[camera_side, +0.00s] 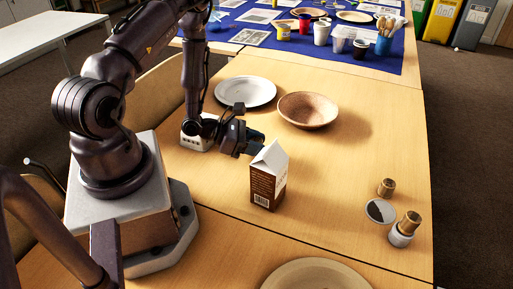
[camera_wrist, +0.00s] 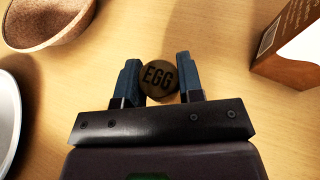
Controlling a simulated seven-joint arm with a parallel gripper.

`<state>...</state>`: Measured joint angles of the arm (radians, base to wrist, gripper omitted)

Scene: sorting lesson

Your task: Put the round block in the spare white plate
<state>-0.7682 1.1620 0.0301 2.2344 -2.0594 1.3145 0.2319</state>
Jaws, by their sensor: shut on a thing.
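A round brown block marked "EGG" (camera_wrist: 160,80) sits between the two blue fingers of my gripper (camera_wrist: 158,62) in the wrist view. My gripper is shut on it. In the side view my gripper (camera_side: 254,143) is low over the table, behind the carton, and the block is hidden there. The white plate (camera_side: 245,91) lies empty behind my gripper in the side view. Part of this plate's rim (camera_wrist: 10,120) shows at the left edge of the wrist view.
A brown-and-white carton (camera_side: 268,178) stands close to my gripper. A brown bowl (camera_side: 307,110) sits right of the white plate. Two small cylinders, one here (camera_side: 387,187), and a round disc (camera_side: 380,210) are at the right. A pale plate (camera_side: 315,275) is at the front.

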